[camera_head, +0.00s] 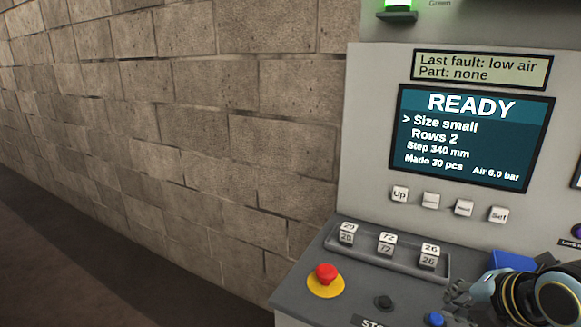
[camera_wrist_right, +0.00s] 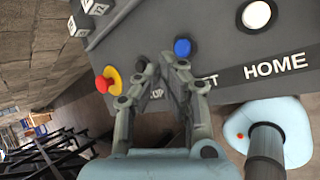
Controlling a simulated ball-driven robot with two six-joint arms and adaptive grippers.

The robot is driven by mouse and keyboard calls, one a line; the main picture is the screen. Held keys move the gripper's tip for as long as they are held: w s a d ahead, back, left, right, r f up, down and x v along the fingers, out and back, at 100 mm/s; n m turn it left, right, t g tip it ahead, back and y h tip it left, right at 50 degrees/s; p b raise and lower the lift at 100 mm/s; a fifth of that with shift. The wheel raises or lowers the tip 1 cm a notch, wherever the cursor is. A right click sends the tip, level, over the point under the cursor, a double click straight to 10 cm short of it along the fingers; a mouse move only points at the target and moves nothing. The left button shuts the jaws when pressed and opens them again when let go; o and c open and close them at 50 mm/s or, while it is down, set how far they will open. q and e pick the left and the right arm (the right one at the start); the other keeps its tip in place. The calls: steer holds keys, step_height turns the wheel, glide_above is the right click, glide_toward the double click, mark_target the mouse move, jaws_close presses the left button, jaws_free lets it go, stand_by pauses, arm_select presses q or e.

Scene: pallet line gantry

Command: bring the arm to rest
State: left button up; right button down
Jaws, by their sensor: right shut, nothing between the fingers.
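My right gripper (camera_head: 458,294) is at the lower right of the head view, above the console's sloped desk. Its fingers also show in the right wrist view (camera_wrist_right: 166,75), shut with nothing held. A blue button (camera_wrist_right: 182,47) lies just past the fingertips in the wrist view; it also shows at the bottom of the head view (camera_head: 435,319). The gripper looks apart from it, though the exact gap cannot be told. Part of the desk lettering is hidden behind the fingers. My left gripper is not in view.
The grey console has a screen (camera_head: 474,136) reading READY, with keys below. On its desk are a red stop button (camera_head: 326,273) on a yellow base, a tray (camera_head: 385,252) of number blocks and a black button (camera_head: 384,302). A block wall (camera_head: 200,130) stands left.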

steer(key=s+a+r+m+g+h, duration=0.1)
steer(key=s+m+g, duration=0.1)
steer(key=s+m, duration=0.95)
steer(key=s+a+r+m+g+h, duration=0.1)
steer(key=s+a+m+g, duration=0.15)
steer(key=s+m, duration=0.9)
steer(key=s+d+f+g+b, duration=0.15)
steer(key=f+b, duration=0.45)
steer(key=f, duration=1.3)
steer(key=d+f+b, duration=0.2)
steer(key=f+b, duration=0.3)
steer(key=f, duration=1.4)
steer(key=s+f+b, duration=0.4)
steer(key=s+f, duration=0.5)
steer(key=f, duration=0.2)
steer(key=s+f+g+b, duration=0.1)
steer(key=s+f+b, duration=0.3)
steer(key=s+f, duration=0.5)
step_height(320, 180, down, 3)
steer(key=shift+s+d+f+m+y, duration=0.1)
steer(key=shift+s+d+m+y, duration=0.2)
steer(key=shift+d, duration=0.1)
